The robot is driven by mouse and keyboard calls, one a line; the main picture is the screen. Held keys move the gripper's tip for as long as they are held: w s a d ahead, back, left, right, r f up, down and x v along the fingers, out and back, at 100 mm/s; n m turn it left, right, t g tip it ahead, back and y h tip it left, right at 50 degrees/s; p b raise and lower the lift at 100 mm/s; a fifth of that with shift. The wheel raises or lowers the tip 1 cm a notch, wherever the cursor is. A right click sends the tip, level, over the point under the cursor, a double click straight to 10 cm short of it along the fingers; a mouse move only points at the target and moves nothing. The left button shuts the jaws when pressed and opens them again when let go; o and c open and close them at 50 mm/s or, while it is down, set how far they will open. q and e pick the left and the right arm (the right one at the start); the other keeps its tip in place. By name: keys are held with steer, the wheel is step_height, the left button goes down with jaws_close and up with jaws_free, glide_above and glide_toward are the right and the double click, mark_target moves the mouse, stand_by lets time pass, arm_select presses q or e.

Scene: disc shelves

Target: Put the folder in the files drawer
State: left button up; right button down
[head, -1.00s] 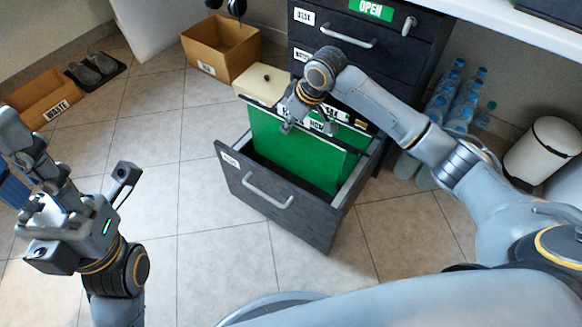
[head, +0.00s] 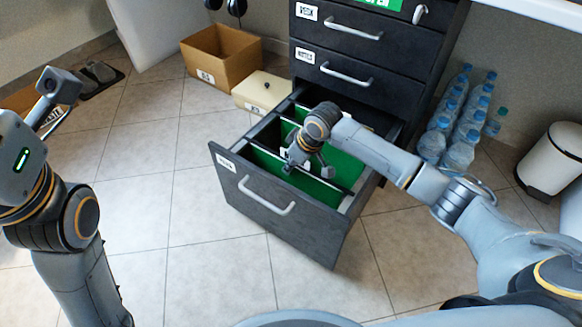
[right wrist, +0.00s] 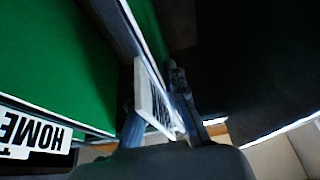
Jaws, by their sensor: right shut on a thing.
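The green folder (head: 264,161) stands upright inside the open files drawer (head: 318,222), with most of its height below the drawer's rim. My right gripper (head: 308,169) is over the drawer, shut on the folder's upper edge. In the right wrist view a white tab (right wrist: 152,100) shows between the fingers, beside green panels, one with a HOME label (right wrist: 32,135). The folder's lower edge is hidden in the drawer, so I cannot tell whether it touches the bottom.
Other green folders (head: 347,166) are in the drawer behind. A cream box (head: 262,92) and a cardboard box (head: 222,57) stand behind it to the left. Water bottles (head: 462,120) and a white bin (head: 552,155) stand to the right. The floor in front is clear.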

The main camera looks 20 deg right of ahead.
steer(key=c, duration=1.4)
jaws_free()
